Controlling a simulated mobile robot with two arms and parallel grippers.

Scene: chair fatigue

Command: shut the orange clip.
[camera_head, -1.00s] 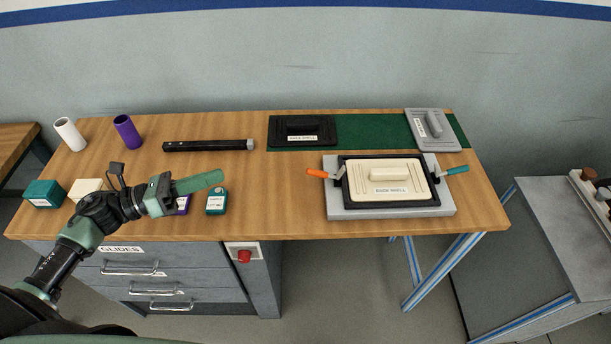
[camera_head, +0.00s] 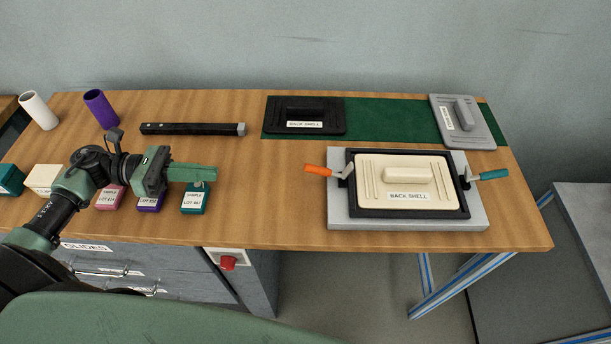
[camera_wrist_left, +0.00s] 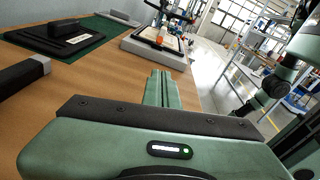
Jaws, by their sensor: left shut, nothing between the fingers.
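The orange clip (camera_head: 317,170) is a lever on the left side of a black frame (camera_head: 462,208) on a grey base (camera_head: 408,222). Its handle sticks out to the left, away from the frame. A cream back shell (camera_head: 405,174) lies in the frame. A teal clip (camera_head: 493,175) sticks out on the right side. The orange clip also shows small in the left wrist view (camera_wrist_left: 159,38). My left gripper (camera_head: 214,173) is shut and empty, above the table left of the orange clip and apart from it. My right gripper is not in view.
A black back shell (camera_head: 328,106) and a grey shell (camera_head: 480,128) lie on the green mat (camera_head: 390,118). A black bar (camera_head: 188,129) lies behind my left gripper. Sample boxes, such as the teal one (camera_head: 195,199), stand near it. The wood between gripper and clip is clear.

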